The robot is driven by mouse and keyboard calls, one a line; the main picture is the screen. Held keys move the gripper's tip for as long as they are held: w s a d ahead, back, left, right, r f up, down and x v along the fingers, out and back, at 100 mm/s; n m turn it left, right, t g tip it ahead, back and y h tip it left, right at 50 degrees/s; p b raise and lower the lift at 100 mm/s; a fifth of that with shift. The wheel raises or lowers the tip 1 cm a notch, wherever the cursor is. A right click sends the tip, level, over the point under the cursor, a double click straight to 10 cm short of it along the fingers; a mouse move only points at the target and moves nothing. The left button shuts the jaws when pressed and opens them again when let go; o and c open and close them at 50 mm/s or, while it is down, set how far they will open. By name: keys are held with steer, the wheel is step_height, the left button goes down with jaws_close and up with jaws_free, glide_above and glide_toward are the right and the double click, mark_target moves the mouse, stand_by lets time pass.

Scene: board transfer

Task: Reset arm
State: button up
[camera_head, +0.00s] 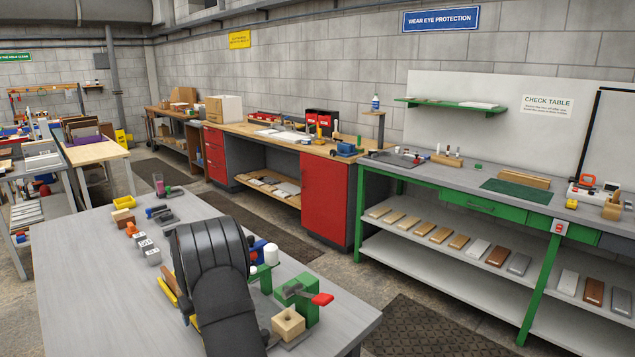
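My black arm (212,265) rises over the front of the grey table (90,285) and covers its middle part. My gripper does not show; I cannot see its fingers or whether they hold anything. Right of the arm, a green fixture (305,302) with a red-tipped clamp handle (322,299) stands on the table. A wooden block with a hole (288,323) sits in front of it. Several boards in light wood, brown and grey, such as a light wood one (411,227), lie in a row on the shelf under the green-framed check table (450,182).
Left of the arm are grey blocks with white labels (147,246), a yellow tray (124,202) and small tools. White-capped bottles (271,254) stand close to the arm's right. The table's left front is bare. A red-cabinet workbench (325,200) stands behind, across a floor mat.

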steer(key=shift+f, duration=0.85)
steer(key=v, duration=1.2)
steer(key=x, duration=1.1)
steer(key=shift+w+a+f, duration=0.1)
steer(key=shift+f, duration=0.2)
steer(key=shift+w+a+r, duration=0.1)
steer(key=shift+w+r, duration=0.05)
steer(key=shift+r, duration=0.05)
step_height(320, 180, up, 3)
steer(key=shift+r, duration=0.25)
steer(key=d+r, duration=0.7)
steer(key=d, duration=0.5)
steer(key=f, duration=0.6)
steer(key=s+f, duration=0.1)
steer(key=f, duration=0.3)
steer(key=shift+d, duration=0.4)
steer(key=shift+f, duration=0.45)
